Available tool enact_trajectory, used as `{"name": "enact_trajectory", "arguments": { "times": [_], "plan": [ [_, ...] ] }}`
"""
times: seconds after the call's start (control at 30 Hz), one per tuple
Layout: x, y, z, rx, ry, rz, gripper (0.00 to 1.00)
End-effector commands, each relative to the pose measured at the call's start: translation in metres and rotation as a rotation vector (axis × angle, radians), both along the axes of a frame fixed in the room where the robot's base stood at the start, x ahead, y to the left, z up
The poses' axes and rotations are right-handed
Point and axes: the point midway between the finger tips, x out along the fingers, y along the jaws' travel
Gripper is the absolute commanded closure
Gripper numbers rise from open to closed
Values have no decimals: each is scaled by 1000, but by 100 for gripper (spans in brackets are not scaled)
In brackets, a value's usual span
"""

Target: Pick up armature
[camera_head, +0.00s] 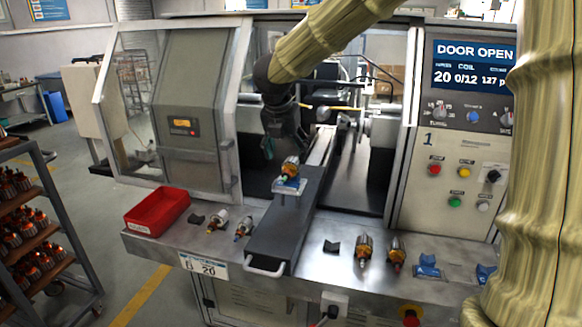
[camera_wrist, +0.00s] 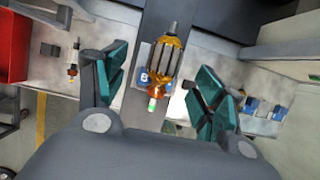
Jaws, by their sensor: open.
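An armature (camera_head: 290,169) with an orange and dark ribbed body rests on a small blue-and-white holder (camera_head: 289,186) on top of the grey slide in front of the open machine. In the wrist view the same armature (camera_wrist: 169,62) lies between my fingers, its shaft pointing up the picture. My gripper (camera_head: 283,147) is above and just behind it. My gripper (camera_wrist: 160,90) has its teal finger pads spread wide on either side, with gaps on both sides and nothing held. The holder is mostly hidden under the armature in the wrist view.
Two pale armatures (camera_head: 217,221) and a red bin (camera_head: 157,211) are at left on the bench. Two orange armatures (camera_head: 364,247) and blue holders (camera_head: 428,265) are at right. The machine's door frame (camera_head: 236,110) and control panel (camera_head: 462,140) flank the opening. A rack of armatures (camera_head: 40,225) stands far left.

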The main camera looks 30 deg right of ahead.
Motion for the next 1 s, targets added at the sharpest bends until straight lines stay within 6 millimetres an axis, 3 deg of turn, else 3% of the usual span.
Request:
{"name": "enact_trajectory", "arguments": {
  "times": [0.23,0.6,0.93,1.0],
  "plan": [
    [1,-4,-12,-1,3,1,31],
    [5,-15,-51,0,0,2,31],
    [5,-17,-56,1,-1,3,31],
    [5,-17,-55,1,-1,3,43]
  ]
}}
